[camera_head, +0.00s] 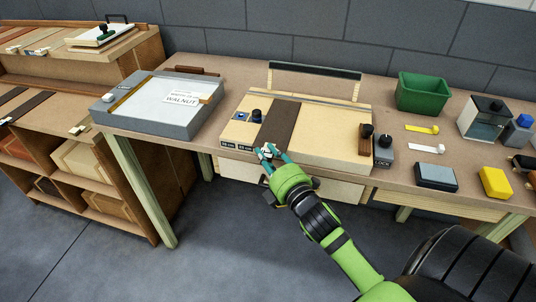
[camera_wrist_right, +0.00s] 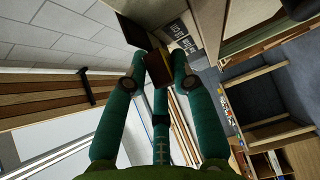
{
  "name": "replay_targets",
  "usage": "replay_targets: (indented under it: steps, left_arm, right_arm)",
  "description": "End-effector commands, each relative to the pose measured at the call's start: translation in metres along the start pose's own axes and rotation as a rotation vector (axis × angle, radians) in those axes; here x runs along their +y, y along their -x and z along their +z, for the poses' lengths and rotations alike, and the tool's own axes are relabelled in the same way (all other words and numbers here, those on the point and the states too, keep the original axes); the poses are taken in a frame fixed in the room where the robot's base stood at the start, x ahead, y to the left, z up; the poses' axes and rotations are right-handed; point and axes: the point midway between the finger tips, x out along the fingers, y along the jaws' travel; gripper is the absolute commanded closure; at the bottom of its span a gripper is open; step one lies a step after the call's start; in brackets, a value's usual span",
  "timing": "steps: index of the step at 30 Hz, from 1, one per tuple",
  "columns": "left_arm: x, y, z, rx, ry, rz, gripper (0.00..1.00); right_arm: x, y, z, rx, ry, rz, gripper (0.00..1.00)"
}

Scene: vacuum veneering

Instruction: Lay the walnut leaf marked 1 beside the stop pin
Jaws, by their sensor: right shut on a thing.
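A dark brown walnut leaf (camera_head: 278,124) lies across the left part of the pale wooden board (camera_head: 325,128), from its back edge to its front edge. I cannot read a number on it. My right gripper (camera_head: 268,152) is at the leaf's front end, shut on it. In the right wrist view, something brown (camera_wrist_right: 160,72) shows between the fingertips (camera_wrist_right: 158,82). My left gripper is not in view.
A grey case with a WALNUT card (camera_head: 183,98) stands to the left. A wooden-handled tool (camera_head: 365,138) and a LOCK block (camera_head: 383,152) are at the board's right. A green bin (camera_head: 422,94), a grey-blue pad (camera_head: 436,177) and a yellow block (camera_head: 494,182) are further right.

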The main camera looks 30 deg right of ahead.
Motion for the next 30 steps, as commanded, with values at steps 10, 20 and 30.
replay_targets:
  steps: [10,20,30]
  left_arm:
    - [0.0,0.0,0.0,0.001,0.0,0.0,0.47]
    - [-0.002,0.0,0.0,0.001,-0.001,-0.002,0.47]
    - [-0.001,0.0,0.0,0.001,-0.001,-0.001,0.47]
  right_arm:
    - [0.0,0.0,0.0,0.0,0.001,0.001,0.47]
    - [-0.001,0.021,0.0,0.0,0.001,-0.003,0.47]
    - [-0.001,0.088,0.0,-0.002,0.0,-0.004,0.47]
